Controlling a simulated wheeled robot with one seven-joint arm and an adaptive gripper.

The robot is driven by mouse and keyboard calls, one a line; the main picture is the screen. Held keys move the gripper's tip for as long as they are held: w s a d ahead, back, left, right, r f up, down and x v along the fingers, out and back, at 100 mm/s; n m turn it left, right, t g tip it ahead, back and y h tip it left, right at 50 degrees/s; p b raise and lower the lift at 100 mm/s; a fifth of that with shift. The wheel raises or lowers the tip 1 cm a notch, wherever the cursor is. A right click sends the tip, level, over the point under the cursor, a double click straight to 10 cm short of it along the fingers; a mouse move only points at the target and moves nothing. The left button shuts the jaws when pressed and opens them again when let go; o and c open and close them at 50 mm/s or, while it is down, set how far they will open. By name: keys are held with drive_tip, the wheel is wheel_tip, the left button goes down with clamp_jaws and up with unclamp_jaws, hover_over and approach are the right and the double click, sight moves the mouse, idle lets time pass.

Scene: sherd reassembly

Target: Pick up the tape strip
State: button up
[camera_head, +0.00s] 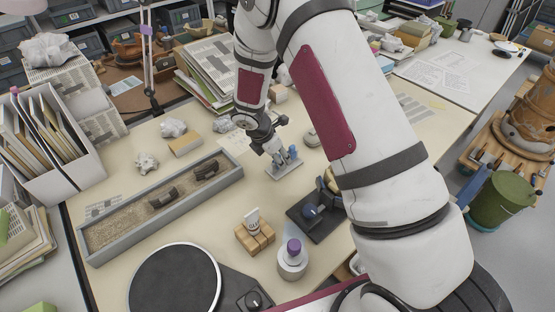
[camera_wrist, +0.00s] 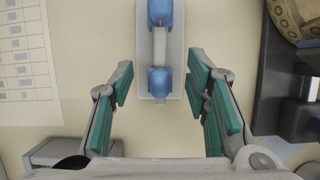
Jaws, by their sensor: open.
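A small grey stand (camera_head: 284,170) with two blue posts (camera_head: 292,151) sits on the cream table below my gripper. In the wrist view the stand (camera_wrist: 145,60) runs up from the middle, with a blue block (camera_wrist: 159,80) at the near end and another at the top edge. A narrow pale strip (camera_wrist: 160,46) spans between the blocks; it looks like the tape strip. My gripper (camera_wrist: 161,92) is open, its teal-padded fingers on either side of the near blue block, with gaps on both sides. It also shows in the head view (camera_head: 276,156), pointing down at the stand.
A long grey tray (camera_head: 125,217) of sand with dark sherds lies to the left. A dark device (camera_head: 308,212) stands right of centre.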

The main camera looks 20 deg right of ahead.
drive_tip(key=c, duration=0.8)
drive_tip(key=shift+r, duration=0.15)
